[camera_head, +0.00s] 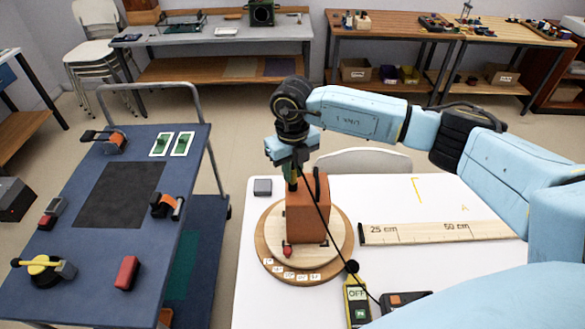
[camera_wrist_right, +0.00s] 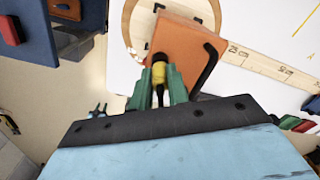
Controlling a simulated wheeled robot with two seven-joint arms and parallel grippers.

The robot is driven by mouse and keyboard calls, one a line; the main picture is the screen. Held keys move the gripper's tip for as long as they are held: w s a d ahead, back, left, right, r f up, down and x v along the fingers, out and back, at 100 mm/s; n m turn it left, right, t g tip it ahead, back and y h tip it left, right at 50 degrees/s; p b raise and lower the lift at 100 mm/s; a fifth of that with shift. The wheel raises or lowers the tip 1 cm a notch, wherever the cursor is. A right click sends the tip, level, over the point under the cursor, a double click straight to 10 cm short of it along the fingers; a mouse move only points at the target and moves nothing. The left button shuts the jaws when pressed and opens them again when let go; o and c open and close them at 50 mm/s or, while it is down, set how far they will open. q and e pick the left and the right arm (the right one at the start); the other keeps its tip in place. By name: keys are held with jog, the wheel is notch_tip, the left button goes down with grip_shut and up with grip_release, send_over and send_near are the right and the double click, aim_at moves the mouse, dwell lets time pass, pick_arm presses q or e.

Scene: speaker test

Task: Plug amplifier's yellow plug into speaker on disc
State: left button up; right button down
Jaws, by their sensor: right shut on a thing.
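The speaker (camera_head: 308,215), an orange box with a black handle-like bar, stands on the round wooden disc (camera_head: 342,258). In the wrist view the speaker (camera_wrist_right: 190,50) lies just beyond my fingertips. My right gripper (camera_head: 292,175) is at the speaker's top left. In the wrist view its green fingers (camera_wrist_right: 160,82) are shut on the yellow plug (camera_wrist_right: 159,72), whose black end points at the speaker. I cannot tell whether it touches or is inserted. A black cable runs down past the speaker towards a dark box with an orange panel (camera_head: 405,300), perhaps the amplifier. My left gripper is not visible.
A yellow meter reading OFF (camera_head: 357,303) stands at the white table's front. A wooden ruler (camera_head: 435,231) lies right of the disc, and a small grey block (camera_head: 263,187) behind it at left. A blue cart (camera_head: 90,265) with clamps and blocks is at left.

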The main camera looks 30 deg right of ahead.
jog(key=shift+f, duration=0.2)
jog(key=c, duration=1.3)
grip_release()
